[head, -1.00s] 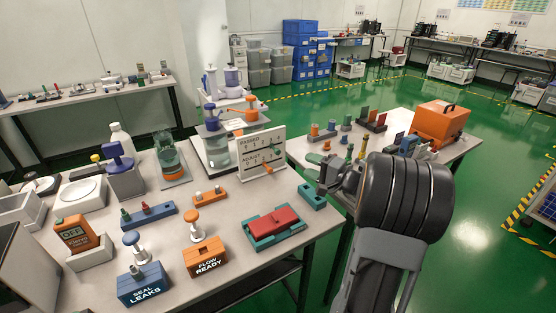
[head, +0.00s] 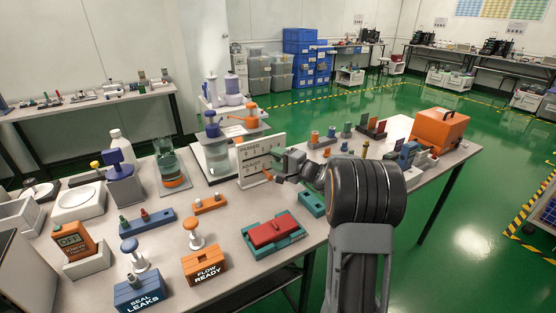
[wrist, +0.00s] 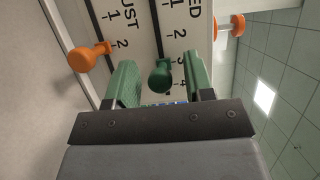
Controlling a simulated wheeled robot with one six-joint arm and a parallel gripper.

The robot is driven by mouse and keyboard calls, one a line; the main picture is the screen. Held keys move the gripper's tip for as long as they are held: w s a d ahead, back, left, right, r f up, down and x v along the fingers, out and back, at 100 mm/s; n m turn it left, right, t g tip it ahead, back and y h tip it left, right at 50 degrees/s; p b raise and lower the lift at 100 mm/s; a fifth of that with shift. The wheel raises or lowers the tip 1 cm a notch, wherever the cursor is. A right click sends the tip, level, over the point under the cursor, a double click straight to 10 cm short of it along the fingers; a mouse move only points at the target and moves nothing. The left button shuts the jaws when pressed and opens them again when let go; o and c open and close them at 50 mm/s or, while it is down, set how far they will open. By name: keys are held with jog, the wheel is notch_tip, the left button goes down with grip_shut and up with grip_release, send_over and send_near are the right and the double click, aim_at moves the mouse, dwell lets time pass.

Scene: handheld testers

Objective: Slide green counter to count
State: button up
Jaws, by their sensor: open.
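In the wrist view, the green counter (wrist: 160,77) is a round knob on the row ending in "ED", close to the printed 3 and 4. An orange counter (wrist: 90,57) sits on the row ending in "UST", near its 2; it also shows in the head view (head: 267,174). My gripper (wrist: 161,84) is open, its green fingers on either side of the green counter with visible gaps. In the head view my gripper (head: 281,161) hides the green counter.
A red block in a teal tray (head: 273,247) lies in front of the board. A small teal block (head: 312,204) is under my arm. An orange-topped dispenser (head: 240,130) stands behind the board.

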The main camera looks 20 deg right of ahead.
jog(key=shift+c, duration=0.3)
grip_shut()
dwell(0.3)
